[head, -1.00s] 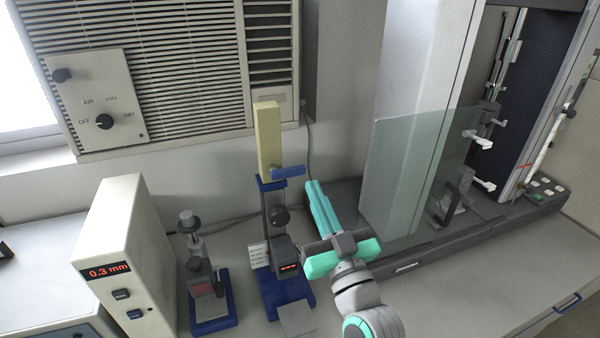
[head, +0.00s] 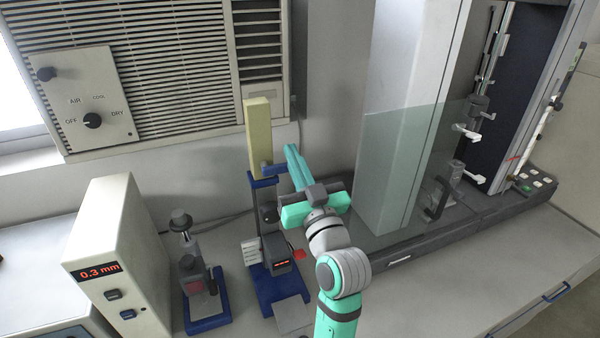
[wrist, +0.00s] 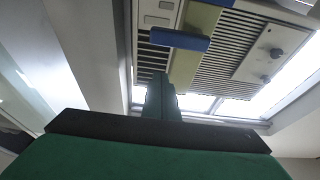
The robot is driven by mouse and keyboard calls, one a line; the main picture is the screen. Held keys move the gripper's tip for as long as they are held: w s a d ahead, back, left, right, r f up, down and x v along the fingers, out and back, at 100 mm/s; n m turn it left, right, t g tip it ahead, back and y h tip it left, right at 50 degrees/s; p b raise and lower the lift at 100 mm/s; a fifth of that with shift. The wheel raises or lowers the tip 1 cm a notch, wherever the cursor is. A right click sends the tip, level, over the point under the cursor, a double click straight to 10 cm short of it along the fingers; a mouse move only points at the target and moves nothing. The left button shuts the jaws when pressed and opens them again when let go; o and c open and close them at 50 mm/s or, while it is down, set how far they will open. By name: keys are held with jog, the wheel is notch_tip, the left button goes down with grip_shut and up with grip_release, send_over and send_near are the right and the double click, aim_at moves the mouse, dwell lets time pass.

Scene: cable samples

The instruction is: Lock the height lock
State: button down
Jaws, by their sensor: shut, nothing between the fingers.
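The stand (head: 262,215) has a blue base, a dark column and a tall yellow block (head: 259,135) at its top. A blue lever (head: 273,169) sticks out to the right just under the block. A small red part (head: 299,254) is beside the display head (head: 281,262). I cannot tell which of these is the height lock. My gripper (head: 291,150) is shut and empty, its teal fingers pointing up beside the lever's right end. In the wrist view the fingers (wrist: 161,90) reach toward the blue lever (wrist: 179,40); contact cannot be told.
A white box reading 0.3 mm (head: 110,255) and a smaller blue-based stand (head: 195,280) stand at left. A clear panel (head: 408,170) and tall test machine (head: 500,110) stand at right. The wall unit (head: 170,70) is behind. Bench front right is clear.

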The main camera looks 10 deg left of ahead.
aim_at(278, 165)
jog(key=shift+w+a+f, duration=0.1)
jog(key=shift+w+f, duration=0.05)
jog(key=shift+f, duration=0.45)
jog(key=shift+w+a+f, duration=0.15)
jog(key=shift+f, duration=0.5)
jog(key=shift+w+a+f, duration=0.1)
jog(key=shift+w+f, duration=0.05)
jog(key=shift+f, duration=0.45)
jog(key=shift+w, duration=0.1)
